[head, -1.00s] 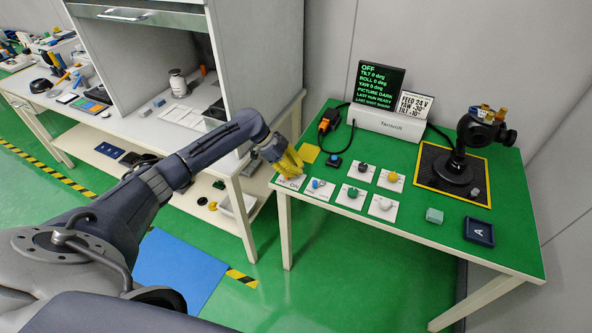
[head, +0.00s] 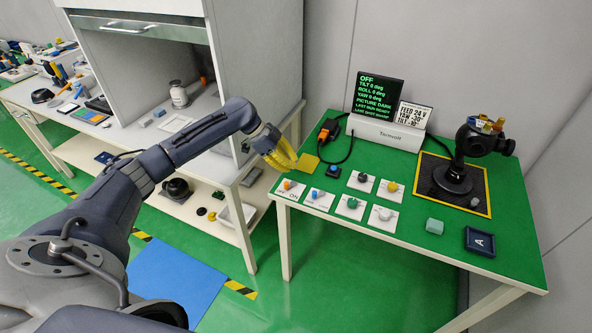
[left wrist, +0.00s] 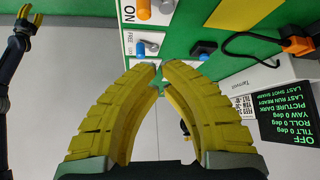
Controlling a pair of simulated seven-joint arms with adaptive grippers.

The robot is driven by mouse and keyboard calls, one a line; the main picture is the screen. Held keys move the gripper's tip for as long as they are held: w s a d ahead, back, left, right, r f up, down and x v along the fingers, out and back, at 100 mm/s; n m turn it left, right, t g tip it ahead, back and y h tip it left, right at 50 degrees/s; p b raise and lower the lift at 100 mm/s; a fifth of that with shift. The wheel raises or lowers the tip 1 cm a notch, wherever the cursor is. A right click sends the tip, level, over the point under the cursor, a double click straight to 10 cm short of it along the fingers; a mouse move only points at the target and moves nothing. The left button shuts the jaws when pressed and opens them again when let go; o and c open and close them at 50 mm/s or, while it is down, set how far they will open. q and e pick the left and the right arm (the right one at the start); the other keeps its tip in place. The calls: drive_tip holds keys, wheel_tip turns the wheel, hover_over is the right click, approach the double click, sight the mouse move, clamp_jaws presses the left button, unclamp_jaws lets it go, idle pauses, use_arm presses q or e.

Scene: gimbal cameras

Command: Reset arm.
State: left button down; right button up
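My left gripper (head: 290,163) hangs over the near left corner of the green table, apart from the switches. In the left wrist view its yellow fingers (left wrist: 158,80) are brought together at the tips with nothing between them. The orange switch (head: 289,184) on the OFF/ON plate stands uncovered just below it; it also shows in the left wrist view (left wrist: 143,10). The blue knob (head: 315,193) is beside it. My right gripper (left wrist: 29,18) shows small in the left wrist view, its fingers apart; it is outside the head view.
A white bench (head: 120,129) stands left.

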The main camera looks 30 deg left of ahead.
use_arm(q)
drive_tip(key=shift+s+a+r, duration=0.1)
drive_tip(key=shift+a+r, duration=0.1)
drive_tip(key=shift+f, duration=0.1)
idle(0.4)
